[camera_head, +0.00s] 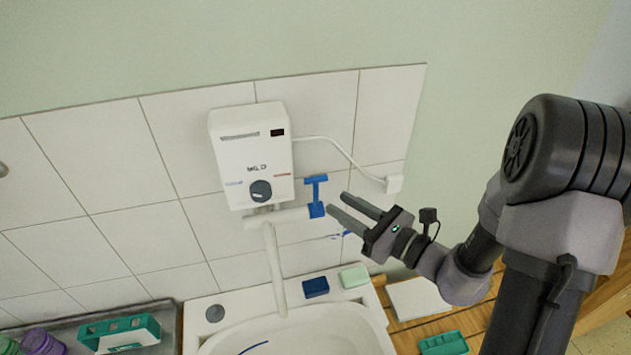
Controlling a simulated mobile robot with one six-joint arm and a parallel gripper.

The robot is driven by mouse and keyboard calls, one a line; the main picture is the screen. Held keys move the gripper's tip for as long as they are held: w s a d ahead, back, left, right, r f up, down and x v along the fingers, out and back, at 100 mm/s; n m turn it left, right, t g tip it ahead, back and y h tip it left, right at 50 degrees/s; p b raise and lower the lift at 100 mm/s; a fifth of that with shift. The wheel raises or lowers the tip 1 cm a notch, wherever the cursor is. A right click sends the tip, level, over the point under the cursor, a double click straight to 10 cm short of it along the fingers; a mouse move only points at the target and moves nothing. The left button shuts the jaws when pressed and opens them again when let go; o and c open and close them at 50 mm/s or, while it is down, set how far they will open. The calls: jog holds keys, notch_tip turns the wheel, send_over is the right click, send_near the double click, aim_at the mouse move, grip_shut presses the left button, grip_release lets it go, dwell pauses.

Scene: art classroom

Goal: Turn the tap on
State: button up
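The tap has a blue T-shaped handle (316,196) at the right end of a white pipe, below a white wall-mounted water heater (252,157). A long white spout (274,270) hangs down from the pipe over the white sink (345,330). No water shows at the spout's end. My gripper (336,203) is just right of the blue handle, its two dark fingers parted and pointing left toward it. The fingers hold nothing. Whether a fingertip touches the handle cannot be told from this view.
A dark blue block (315,287) and a pale green block (354,276) lie on the sink's back rim. A white cable runs from the heater to a wall plug (393,184) above my gripper. A green box (120,332) stands at the lower left. Tiled wall is close behind.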

aim_at(316, 204)
jog(key=x, duration=0.8)
jog(key=shift+w+a+f+p, duration=0.1)
jog(key=shift+w+p, duration=0.1)
jog(key=shift+p, duration=0.15)
grip_shut()
dwell(0.9)
